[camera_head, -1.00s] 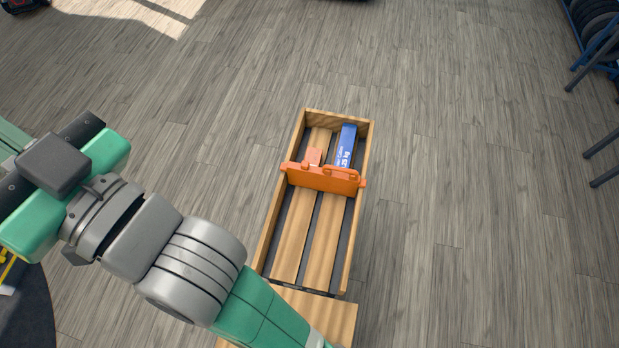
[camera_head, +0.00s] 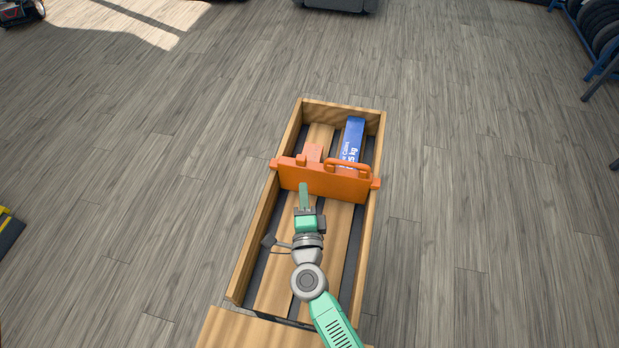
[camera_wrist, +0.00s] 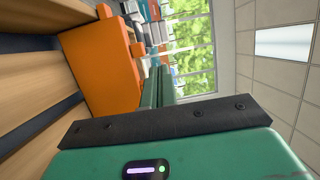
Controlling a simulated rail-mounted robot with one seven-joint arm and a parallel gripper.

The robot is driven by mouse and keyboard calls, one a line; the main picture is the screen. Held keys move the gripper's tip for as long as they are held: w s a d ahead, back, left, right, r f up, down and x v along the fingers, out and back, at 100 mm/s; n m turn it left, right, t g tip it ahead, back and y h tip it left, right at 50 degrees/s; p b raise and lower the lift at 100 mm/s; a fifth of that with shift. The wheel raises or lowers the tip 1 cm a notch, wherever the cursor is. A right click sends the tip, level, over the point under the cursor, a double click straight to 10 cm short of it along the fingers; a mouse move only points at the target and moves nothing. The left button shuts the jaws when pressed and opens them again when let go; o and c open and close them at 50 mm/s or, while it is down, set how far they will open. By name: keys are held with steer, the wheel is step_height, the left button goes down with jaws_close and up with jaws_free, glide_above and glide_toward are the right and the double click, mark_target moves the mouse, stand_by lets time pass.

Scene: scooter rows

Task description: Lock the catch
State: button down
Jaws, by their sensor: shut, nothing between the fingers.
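An orange divider panel (camera_head: 322,180) spans the wooden tray, its end tabs resting over both side walls. In the head view a handle loop (camera_head: 348,168) stands on its right half and a small orange block (camera_head: 313,152) sits just behind its left half. I cannot tell which part is the catch, or whether it is locked. My gripper (camera_head: 304,188) is shut and empty, its fingertips close in front of the panel's left half; contact cannot be told. In the wrist view, the orange panel (camera_wrist: 100,70) stands left of the green fingers.
The slatted wooden tray (camera_head: 252,235) has raised side walls. A blue box (camera_head: 354,138) with white print lies behind the panel at right. A wooden board (camera_head: 250,330) is at the near end.

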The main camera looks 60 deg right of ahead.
mark_target(301, 160)
steer(key=shift+m+g, duration=0.5)
steer(key=shift+g, duration=0.1)
steer(key=f, duration=0.1)
steer(key=s+f, duration=0.1)
steer(key=s+d+f, duration=0.1)
steer(key=shift+f, duration=0.3)
steer(key=b+x, duration=0.4)
steer(key=x, duration=0.6)
steer(key=shift+w, duration=0.15)
